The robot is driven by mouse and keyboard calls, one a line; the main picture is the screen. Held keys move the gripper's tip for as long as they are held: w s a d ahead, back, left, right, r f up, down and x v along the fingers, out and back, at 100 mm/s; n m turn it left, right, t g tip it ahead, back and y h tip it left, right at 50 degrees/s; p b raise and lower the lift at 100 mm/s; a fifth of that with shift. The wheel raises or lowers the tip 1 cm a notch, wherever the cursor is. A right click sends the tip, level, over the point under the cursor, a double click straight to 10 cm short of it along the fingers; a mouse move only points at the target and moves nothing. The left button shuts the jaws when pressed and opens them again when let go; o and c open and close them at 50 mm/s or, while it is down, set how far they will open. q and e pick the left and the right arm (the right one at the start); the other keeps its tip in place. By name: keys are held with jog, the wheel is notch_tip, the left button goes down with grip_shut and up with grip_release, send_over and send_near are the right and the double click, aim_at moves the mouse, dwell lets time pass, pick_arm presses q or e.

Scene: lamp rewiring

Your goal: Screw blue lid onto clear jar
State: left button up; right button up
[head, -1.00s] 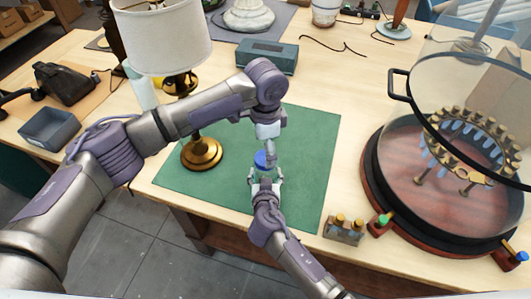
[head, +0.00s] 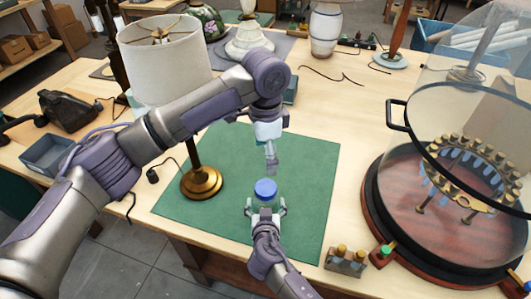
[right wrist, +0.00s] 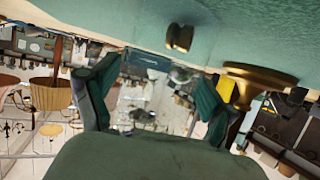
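The clear jar (head: 264,204) stands on the green mat with the blue lid (head: 265,189) on its top. The lid looks level; how tightly it sits cannot be told. My right gripper (head: 266,210) comes in from the front and is shut around the jar's sides, a finger on each side. In the right wrist view the jar (right wrist: 150,95) shows between my two dark fingers. My left gripper (head: 271,165) hangs above and behind the lid, pointing down and clear of it. It is seen edge-on, so its opening cannot be told.
The green mat (head: 310,185) is mostly clear. A brass-based lamp with a white shade (head: 165,60) stands at its left, close to my left arm. A round glass-domed stand (head: 375,215) is on the right. A small block with brass parts (head: 346,260) sits near the front edge.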

dwell(0.3)
jog(key=v, duration=1.2)
